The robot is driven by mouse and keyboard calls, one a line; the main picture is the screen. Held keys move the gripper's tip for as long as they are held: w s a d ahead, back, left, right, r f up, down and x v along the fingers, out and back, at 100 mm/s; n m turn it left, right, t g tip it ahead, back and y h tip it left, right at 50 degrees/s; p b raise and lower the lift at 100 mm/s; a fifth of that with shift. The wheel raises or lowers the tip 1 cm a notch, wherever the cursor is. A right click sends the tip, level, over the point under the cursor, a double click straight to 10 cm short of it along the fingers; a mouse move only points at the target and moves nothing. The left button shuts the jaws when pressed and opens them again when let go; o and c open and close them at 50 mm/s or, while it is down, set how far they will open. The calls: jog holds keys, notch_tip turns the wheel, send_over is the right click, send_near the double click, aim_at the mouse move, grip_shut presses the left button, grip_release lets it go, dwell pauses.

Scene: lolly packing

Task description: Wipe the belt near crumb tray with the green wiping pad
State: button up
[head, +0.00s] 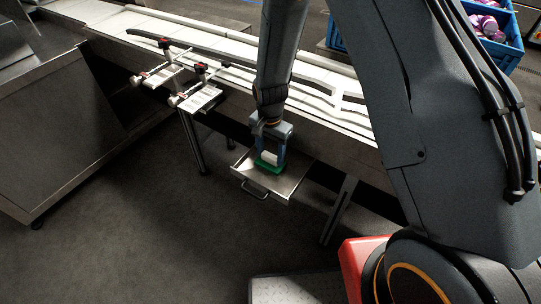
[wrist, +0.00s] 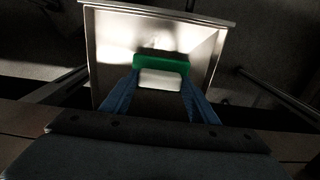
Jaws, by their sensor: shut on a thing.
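The green wiping pad (head: 269,167) has a pale block-like handle on top, and my gripper (head: 271,152) is shut on it. In the wrist view the pad (wrist: 161,64) shows between the two blue fingers of my gripper (wrist: 160,80). The crumb tray (head: 290,188) is a shallow metal tray with a front handle, sticking out below the belt's near side. The pad is over the tray in both views; I cannot tell whether it touches the tray floor. The belt (head: 225,45) runs behind, pale and segmented, partly hidden by my arm.
Clamp-like brackets with red and black knobs (head: 198,70) stick out from the belt's near side, left of my gripper. Dark guide rails run along the belt. Blue crates (head: 507,55) with purple items stand at the top right. The floor (head: 150,220) in front is clear.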

jog(key=shift+w+d+b, duration=0.15)
jog(key=shift+w+b, duration=0.5)
jog(key=shift+w, duration=1.45)
jog(key=shift+f, duration=0.4)
jog(key=shift+r, duration=0.15)
jog(key=shift+w+f, duration=0.1)
jog(key=shift+f, duration=0.1)
jog(key=shift+a+r, duration=0.1)
jog(key=shift+a, duration=0.2)
jog(key=shift+d, duration=0.15)
jog(key=shift+s+d+p, duration=0.65)
jog(key=shift+s+d, duration=0.1)
jog(key=shift+d, duration=0.1)
jog(key=shift+s+d, duration=0.25)
